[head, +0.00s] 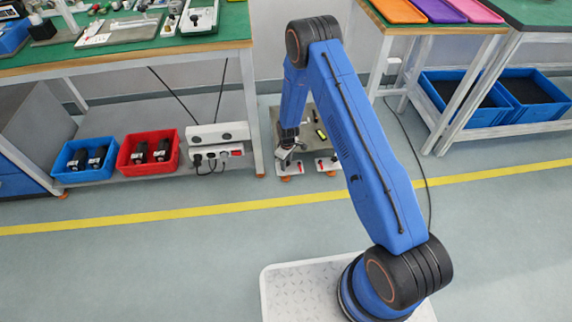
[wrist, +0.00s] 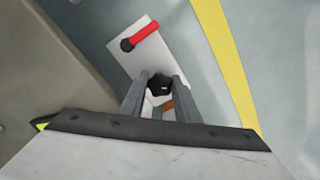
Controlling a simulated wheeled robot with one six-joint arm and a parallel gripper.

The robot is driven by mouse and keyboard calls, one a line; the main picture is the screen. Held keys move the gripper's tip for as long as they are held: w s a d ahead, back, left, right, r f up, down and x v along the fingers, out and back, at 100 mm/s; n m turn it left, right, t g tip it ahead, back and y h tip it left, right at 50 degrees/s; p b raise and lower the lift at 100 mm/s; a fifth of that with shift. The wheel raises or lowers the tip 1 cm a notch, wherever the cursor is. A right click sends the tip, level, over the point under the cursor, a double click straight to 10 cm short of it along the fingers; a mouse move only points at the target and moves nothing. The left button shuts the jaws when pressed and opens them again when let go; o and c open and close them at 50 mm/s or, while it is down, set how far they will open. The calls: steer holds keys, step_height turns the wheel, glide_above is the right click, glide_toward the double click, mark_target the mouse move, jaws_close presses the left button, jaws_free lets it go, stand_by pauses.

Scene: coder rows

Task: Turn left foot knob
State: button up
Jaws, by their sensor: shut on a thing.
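The left foot knob (wrist: 158,85) is a small dark knob at the white foot plate (wrist: 166,50) in the wrist view. My gripper (wrist: 161,80) has one grey finger on each side of the knob and is shut on it. A bit of orange (wrist: 168,105) shows between the fingers. In the head view my gripper (head: 284,157) is down at the left foot plate (head: 290,168), low near the floor; the knob itself is hidden there. The right foot plate (head: 328,164) is apart from my gripper.
A red lever (wrist: 145,35) sits on the foot plate close to my fingers. A workbench (head: 240,25) with a red bin (head: 126,165) and power sockets (head: 217,133) stands left. A table with blue crates (head: 530,88) stands right. The floor around the yellow line (head: 190,211) is clear.

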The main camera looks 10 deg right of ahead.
steer(key=shift+w+r+n, duration=0.1)
steer(key=shift+n, duration=1.8)
steer(key=o, duration=0.8)
steer(key=shift+c, duration=0.2)
step_height(320, 180, up, 17)
steer(key=shift+s+d+r, duration=0.2)
steer(key=shift+d, duration=0.1)
